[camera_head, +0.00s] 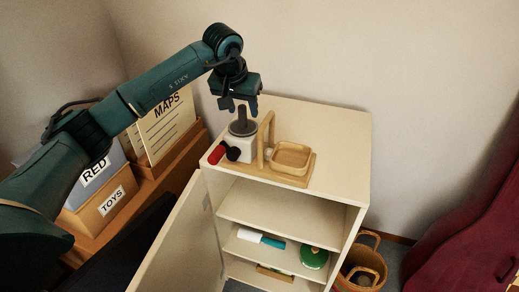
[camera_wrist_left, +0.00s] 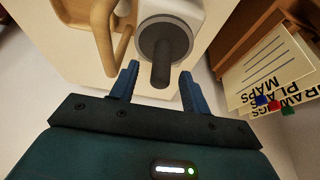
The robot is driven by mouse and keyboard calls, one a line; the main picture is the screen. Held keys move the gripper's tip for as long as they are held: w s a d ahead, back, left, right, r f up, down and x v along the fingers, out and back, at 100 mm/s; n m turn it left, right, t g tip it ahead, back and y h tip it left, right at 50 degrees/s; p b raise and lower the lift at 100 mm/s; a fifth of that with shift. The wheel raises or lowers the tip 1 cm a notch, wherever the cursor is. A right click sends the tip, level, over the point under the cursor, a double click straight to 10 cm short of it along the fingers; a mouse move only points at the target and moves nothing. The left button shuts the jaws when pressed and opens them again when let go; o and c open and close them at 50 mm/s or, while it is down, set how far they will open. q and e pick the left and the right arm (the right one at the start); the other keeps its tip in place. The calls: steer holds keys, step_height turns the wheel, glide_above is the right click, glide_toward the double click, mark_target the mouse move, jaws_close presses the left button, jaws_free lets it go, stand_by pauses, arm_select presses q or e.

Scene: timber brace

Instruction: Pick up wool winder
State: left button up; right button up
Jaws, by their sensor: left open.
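The wool winder (camera_head: 240,147) stands on top of the cream cabinet, near its left edge. It has a pale body, a dark upright spindle on a grey disc, and a crank with a red handle at its left. My left gripper (camera_head: 240,108) is open just above the spindle, pointing down. In the left wrist view the winder's spindle (camera_wrist_left: 162,62) shows at the gap between the open blue fingers of the gripper (camera_wrist_left: 159,85). I cannot tell whether the fingers touch it. My right gripper is not in view.
A wooden stand with a square tray (camera_head: 292,155) sits close to the winder's right. The cabinet (camera_head: 340,140) has its door (camera_head: 172,240) open, with a green round item (camera_head: 314,257) on a shelf. Boxes of files (camera_head: 165,130) stand at left. A basket (camera_head: 362,265) is at right.

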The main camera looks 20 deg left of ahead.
arm_select(q)
steer(key=shift+x, duration=1.1)
jaws_close()
stand_by(0.5)
steer(key=shift+w+r, duration=0.15)
steer(key=shift+r, duration=0.1)
